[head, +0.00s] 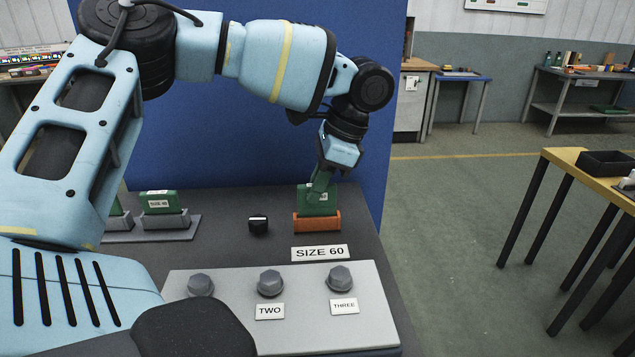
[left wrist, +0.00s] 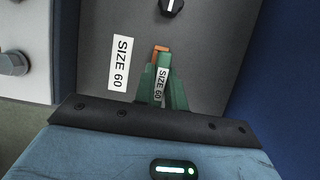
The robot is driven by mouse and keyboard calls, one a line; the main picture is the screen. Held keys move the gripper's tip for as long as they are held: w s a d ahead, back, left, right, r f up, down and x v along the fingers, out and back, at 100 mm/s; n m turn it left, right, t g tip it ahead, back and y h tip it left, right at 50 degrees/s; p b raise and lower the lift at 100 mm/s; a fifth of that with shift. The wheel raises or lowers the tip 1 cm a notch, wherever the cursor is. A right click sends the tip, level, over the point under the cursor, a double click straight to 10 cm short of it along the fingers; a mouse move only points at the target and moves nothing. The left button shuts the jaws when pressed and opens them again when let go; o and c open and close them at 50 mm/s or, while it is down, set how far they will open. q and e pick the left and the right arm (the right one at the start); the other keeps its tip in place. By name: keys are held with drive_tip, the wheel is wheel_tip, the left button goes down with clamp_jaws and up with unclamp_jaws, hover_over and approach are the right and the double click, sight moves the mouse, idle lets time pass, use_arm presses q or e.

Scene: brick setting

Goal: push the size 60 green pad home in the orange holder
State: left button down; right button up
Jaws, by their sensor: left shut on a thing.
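The green pad (head: 318,205) stands upright in the orange holder (head: 317,222) near the right edge of the dark table. My left gripper (head: 319,188) comes down from above and is shut on the pad. In the left wrist view the gripper fingers (left wrist: 162,88) are around the pad (left wrist: 161,87), whose label reads SIZE 60. One end of the orange holder (left wrist: 160,49) shows beyond them. How deep the pad sits in the holder is hard to tell. My right gripper is not in view.
A SIZE 60 label (head: 320,252) lies in front of the holder. A black knob (head: 258,224) stands to its left. Another green pad (head: 158,202) sits in a grey rack (head: 150,230). A grey panel (head: 230,320) with hex bolts is in front; a blue partition (head: 250,110) stands behind.

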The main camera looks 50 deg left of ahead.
use_arm(q)
drive_tip(key=shift+f, duration=0.4)
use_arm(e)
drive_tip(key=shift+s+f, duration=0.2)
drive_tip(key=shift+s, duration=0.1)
use_arm(q)
drive_tip(key=shift+f+b, duration=0.3)
drive_tip(key=shift+f, duration=0.2)
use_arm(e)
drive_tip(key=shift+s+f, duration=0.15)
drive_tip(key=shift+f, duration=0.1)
use_arm(q)
drive_tip(key=c, duration=1.4)
unclamp_jaws()
drive_tip(key=shift+o, duration=0.2)
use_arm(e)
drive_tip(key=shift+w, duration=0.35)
use_arm(q)
drive_tip(key=o, duration=0.4)
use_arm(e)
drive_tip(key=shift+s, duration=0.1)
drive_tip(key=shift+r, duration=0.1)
